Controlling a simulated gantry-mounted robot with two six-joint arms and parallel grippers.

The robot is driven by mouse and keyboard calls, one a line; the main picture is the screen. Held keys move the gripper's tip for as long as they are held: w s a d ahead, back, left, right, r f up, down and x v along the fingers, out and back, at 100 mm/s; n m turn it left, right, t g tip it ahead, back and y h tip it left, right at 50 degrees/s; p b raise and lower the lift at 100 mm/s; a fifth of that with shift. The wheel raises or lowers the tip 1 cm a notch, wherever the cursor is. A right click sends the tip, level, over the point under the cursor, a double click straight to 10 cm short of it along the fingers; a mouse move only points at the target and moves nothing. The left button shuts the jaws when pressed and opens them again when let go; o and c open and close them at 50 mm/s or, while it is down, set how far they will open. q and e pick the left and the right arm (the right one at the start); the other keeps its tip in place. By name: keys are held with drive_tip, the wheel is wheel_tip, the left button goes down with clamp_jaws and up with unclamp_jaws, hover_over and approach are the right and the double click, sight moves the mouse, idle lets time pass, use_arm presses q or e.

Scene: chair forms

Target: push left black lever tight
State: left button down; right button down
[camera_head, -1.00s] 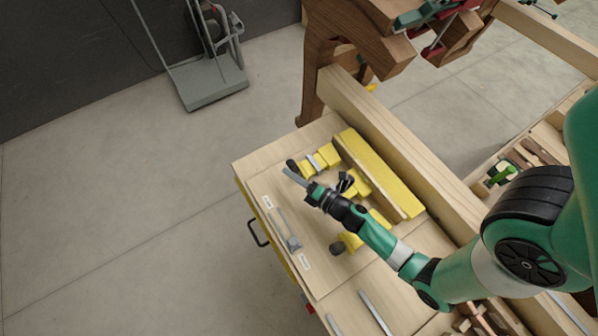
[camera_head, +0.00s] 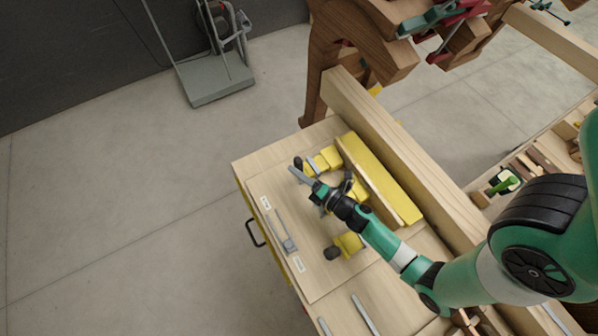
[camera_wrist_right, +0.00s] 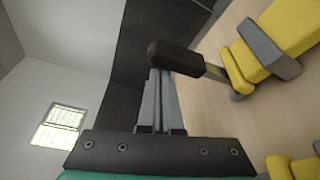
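The left black lever (camera_head: 298,162) is a dark rounded handle at the left end of a yellow clamp (camera_head: 322,160) on the wooden bench top. In the right wrist view, the black handle (camera_wrist_right: 174,57) sits on a metal stem leading to the yellow clamp body (camera_wrist_right: 245,65). My right gripper (camera_head: 298,175) is at this lever. Its two grey fingers are together, and their tips (camera_wrist_right: 160,72) overlap the handle's near side in view. I cannot tell whether they touch it. A second black lever (camera_head: 332,253) is on the nearer clamp (camera_head: 349,243). My left gripper is not in view.
A long yellow-faced block (camera_head: 380,180) stands along a wooden beam (camera_head: 400,150) behind the clamps. A metal tool (camera_head: 287,232) lies between two white labels at the bench's left. A grey cart (camera_head: 217,85) stands on the open floor.

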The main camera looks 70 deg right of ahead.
drive_tip(key=p+v, duration=0.1)
drive_tip(key=v, duration=0.9)
drive_tip(key=shift+s, duration=0.3)
drive_tip(key=shift+s+a, duration=0.3)
drive_tip(key=shift+s, duration=0.15)
drive_tip(key=shift+r, duration=0.1)
